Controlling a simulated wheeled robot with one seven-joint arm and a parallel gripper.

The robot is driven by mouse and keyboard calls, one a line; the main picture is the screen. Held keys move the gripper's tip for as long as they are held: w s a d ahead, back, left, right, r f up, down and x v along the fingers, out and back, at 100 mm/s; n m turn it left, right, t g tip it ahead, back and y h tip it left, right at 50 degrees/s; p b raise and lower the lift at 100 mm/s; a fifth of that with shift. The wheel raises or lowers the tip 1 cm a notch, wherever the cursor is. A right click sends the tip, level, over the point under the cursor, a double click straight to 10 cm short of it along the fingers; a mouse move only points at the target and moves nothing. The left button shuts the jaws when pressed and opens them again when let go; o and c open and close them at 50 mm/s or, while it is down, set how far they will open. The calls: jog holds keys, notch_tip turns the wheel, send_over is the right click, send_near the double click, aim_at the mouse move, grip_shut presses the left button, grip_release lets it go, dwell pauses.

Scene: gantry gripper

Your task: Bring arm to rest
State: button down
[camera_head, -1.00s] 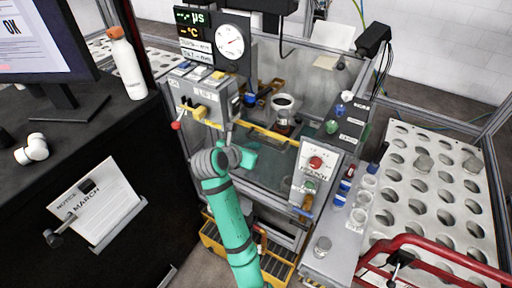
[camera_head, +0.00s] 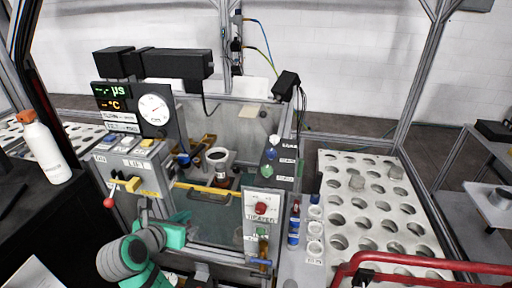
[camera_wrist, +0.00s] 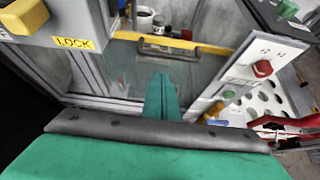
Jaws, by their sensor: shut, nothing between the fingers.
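My green and grey arm shows at the lower left of the head view, in front of the machine cabinet. My gripper (camera_wrist: 161,97) shows in the wrist view as two green fingers close together, with nothing between them. It points toward the glass front of the cabinet, below the yellow bar (camera_wrist: 190,44). It appears clear of the glass, though the exact gap cannot be told. In the head view the gripper (camera_head: 180,222) is partly hidden by the arm's grey wrist.
A control panel with a red button (camera_head: 261,208) stands right of the gripper. A lever with a red knob (camera_head: 109,202) and a LOCK box are on the left. A white tray with round holes (camera_head: 350,196) and a red tube frame (camera_head: 400,260) are at the right.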

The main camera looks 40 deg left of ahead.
jog(key=w+d+f+m, duration=0.5)
jog(key=d+f+m, duration=0.5)
jog(key=f, duration=0.3)
jog(key=s+d+f+m+t, duration=0.1)
jog(key=d+f+m, duration=0.35)
jog(key=d, duration=0.25)
jog(key=d+f+m, duration=0.3)
jog(key=d+m, duration=0.3)
jog(key=d, duration=0.1)
jog(key=s+d+f+m+t+h, duration=0.1)
jog(key=s+d+m, duration=0.3)
jog(key=d+m, duration=0.3)
jog(key=s+d+m+t+h, duration=0.1)
jog(key=s+d+m+t, duration=0.15)
jog(key=d+m, duration=0.4)
jog(key=s+d+r+m+h, duration=0.3)
jog(key=s+d+r+m, duration=0.2)
jog(key=s+d+m, duration=0.3)
jog(key=s+d+t, duration=0.1)
jog(key=s+d, duration=0.2)
jog(key=d, duration=0.2)
jog(key=shift+d+r+h, duration=0.15)
jog(key=shift+d+h, duration=0.05)
jog(key=shift+h, duration=0.2)
jog(key=shift+w, duration=0.1)
